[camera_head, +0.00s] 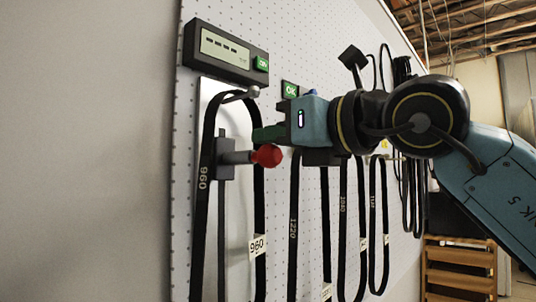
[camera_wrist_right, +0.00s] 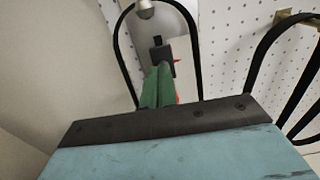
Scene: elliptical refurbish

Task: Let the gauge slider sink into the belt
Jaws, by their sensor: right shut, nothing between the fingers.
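The gauge slider (camera_head: 226,157) is a dark block on a vertical rail, with a grey stem ending in a red ball knob (camera_head: 267,155). The black belt marked 960 (camera_head: 203,190) hangs in a long loop over a grey peg (camera_head: 253,91), and the slider sits between its two strands. The belt's lower end is out of view. My right gripper (camera_head: 268,133) is shut and empty, its green fingers just above the red knob. In the right wrist view, the shut fingers (camera_wrist_right: 157,86) partly cover the knob, and the slider (camera_wrist_right: 161,53) shows beyond them. I cannot tell whether they touch.
A display box (camera_head: 227,52) with dashes and a green OK button is above the belt. Several other belts, such as the 1220 belt (camera_head: 293,215), hang to the right on the white pegboard (camera_head: 187,130). A wooden rack (camera_head: 458,270) stands farther back.

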